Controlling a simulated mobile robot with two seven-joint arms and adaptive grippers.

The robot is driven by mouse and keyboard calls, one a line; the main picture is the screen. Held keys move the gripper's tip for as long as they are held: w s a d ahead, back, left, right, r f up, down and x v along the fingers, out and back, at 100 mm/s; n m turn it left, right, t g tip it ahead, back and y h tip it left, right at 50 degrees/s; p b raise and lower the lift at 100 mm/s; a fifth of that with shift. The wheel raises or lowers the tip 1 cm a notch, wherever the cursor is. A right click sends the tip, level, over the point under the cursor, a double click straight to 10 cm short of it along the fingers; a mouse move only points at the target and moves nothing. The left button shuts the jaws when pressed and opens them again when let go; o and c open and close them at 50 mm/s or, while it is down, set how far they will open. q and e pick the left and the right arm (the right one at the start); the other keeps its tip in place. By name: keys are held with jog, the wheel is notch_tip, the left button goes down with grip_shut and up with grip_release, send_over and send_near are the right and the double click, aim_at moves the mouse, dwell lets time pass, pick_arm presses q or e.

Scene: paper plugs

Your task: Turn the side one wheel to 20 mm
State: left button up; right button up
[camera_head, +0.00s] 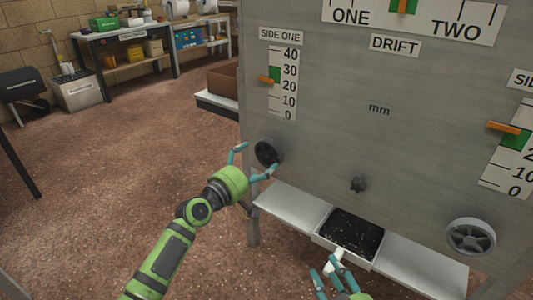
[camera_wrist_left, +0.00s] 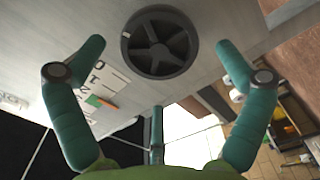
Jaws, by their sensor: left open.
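The side one wheel (camera_head: 266,153) is a dark spoked handwheel low on the left of the grey panel. It also shows in the left wrist view (camera_wrist_left: 160,42). My left gripper (camera_head: 251,160) is open and empty in front of it. In the wrist view its two outer fingers stand on either side of the wheel, with visible gaps and no clear contact. On the side one scale (camera_head: 288,84) the orange pointer (camera_head: 266,79) stands between 20 and 30, beside a green band (camera_head: 275,75). My right gripper (camera_head: 328,278) is partly cut off at the bottom edge.
A lighter wheel (camera_head: 471,237) and another scale are on the panel's right. Below is a metal ledge (camera_head: 290,212) with a dark-filled tray (camera_head: 352,233). Open floor (camera_head: 120,165) lies left of the panel.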

aim_at(267, 155)
pick_arm(q)
jog(key=shift+w+d, duration=0.1)
jog(key=shift+b+x, duration=1.3)
jog(key=shift+x, duration=0.15)
jog(key=shift+w+d+r, duration=0.1)
jog(key=shift+w+d, duration=0.15)
jog(key=shift+w, duration=0.15)
jog(key=c, duration=1)
jog(key=shift+b, duration=0.35)
